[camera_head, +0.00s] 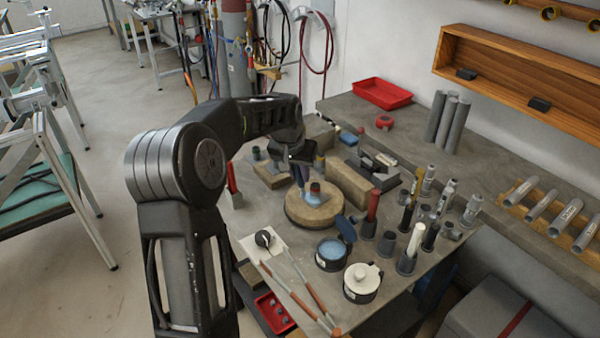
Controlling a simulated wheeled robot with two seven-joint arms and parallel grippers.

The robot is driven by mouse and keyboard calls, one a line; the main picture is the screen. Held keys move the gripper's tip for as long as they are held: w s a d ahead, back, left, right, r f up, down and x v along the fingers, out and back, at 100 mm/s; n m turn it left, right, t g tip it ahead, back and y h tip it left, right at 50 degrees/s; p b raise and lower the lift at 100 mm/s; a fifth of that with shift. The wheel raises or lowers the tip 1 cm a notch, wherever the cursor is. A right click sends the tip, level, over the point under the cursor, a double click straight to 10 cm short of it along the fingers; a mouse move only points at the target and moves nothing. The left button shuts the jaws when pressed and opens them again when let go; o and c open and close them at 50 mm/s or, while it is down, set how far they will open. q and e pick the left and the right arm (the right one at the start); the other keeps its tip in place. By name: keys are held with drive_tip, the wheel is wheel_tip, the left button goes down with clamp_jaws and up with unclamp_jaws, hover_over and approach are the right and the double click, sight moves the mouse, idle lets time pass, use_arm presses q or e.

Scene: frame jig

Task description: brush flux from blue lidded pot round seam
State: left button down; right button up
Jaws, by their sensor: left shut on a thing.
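The blue pot (332,255) stands open near the table's front, with pale blue flux inside and its blue lid (346,229) tilted up at the back. A round tan disc (330,214) lies behind it and bears a short copper-coloured piece (315,188) with a pale blue patch around its foot. My left gripper (300,170) is above the disc, close beside the copper piece. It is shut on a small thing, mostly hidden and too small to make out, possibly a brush. I cannot tell whether it touches the seam. My right gripper is not in view.
A white-lidded pot (362,279) stands right of the blue pot. Several upright holders with tools (408,262) crowd the table's right side. Tan blocks (350,185) flank the disc. Rods (310,290) lie at the front left. A red tray (381,93) sits on the back bench.

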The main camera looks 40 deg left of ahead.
use_arm(q)
drive_tip(key=shift+d+f, duration=0.1)
drive_tip(key=shift+s+d+b, duration=0.15)
drive_tip(key=shift+d+b, duration=0.05)
drive_tip(key=shift+d, duration=0.35)
drive_tip(key=shift+s+d+b, duration=0.15)
drive_tip(key=shift+d+b, duration=0.05)
drive_tip(key=shift+d, duration=0.35)
drive_tip(key=shift+s+d+b, duration=0.25)
drive_tip(key=shift+d+b, duration=0.3)
drive_tip(key=shift+d, duration=0.7)
wheel_tip(320, 180, up, 7)
drive_tip(key=p, duration=0.5)
